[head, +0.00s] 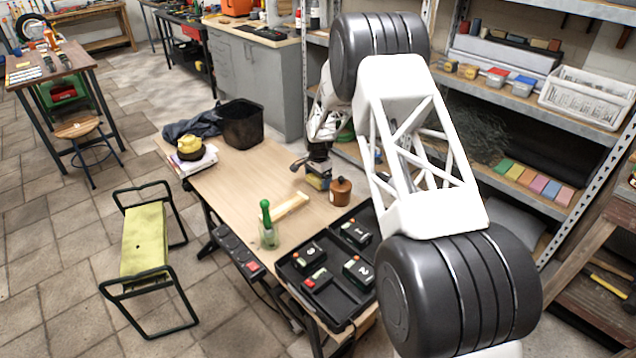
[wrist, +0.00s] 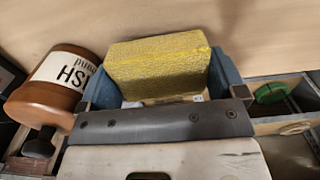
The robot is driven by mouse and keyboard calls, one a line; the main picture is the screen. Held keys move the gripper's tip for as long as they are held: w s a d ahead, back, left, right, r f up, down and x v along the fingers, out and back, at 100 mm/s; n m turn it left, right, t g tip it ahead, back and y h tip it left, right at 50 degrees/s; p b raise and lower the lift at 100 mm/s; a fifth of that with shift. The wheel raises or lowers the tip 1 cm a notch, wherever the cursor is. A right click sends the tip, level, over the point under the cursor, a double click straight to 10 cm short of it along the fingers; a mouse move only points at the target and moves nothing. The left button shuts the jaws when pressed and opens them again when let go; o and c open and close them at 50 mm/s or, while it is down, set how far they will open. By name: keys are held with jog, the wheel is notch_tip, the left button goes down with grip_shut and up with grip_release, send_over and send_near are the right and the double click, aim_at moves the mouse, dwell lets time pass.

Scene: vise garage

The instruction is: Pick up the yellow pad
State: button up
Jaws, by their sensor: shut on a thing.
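The yellow pad (wrist: 160,65) is a rough-textured block, large in the middle of the wrist view. My gripper (wrist: 165,85) has a blue finger at each side of the pad and is shut on it. In the head view, my gripper (head: 318,171) is low over the right side of the workbench, and the pad (head: 316,184) is a small yellow patch beneath it. Whether the pad touches the bench top cannot be told. My gripper's body hides the pad's near lower part in the wrist view.
A brown labelled jar (head: 340,191) stands close right of my gripper; the wrist view shows it left (wrist: 62,82). A wooden piece (head: 290,206), a green-handled tool in a glass (head: 268,232) and a black battery tray (head: 340,310) are nearer. The bench's left middle (head: 225,185) is clear.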

aim_at(318, 177)
notch_tip(318, 177, up, 8)
jog(key=shift+f, duration=0.15)
dwell(0.6)
jog(key=shift+o, duration=1.1)
jog(key=shift+c, duration=0.7)
jog(key=s+a, duration=0.7)
jog(key=s, duration=0.2)
jog(key=shift+s+a, duration=0.2)
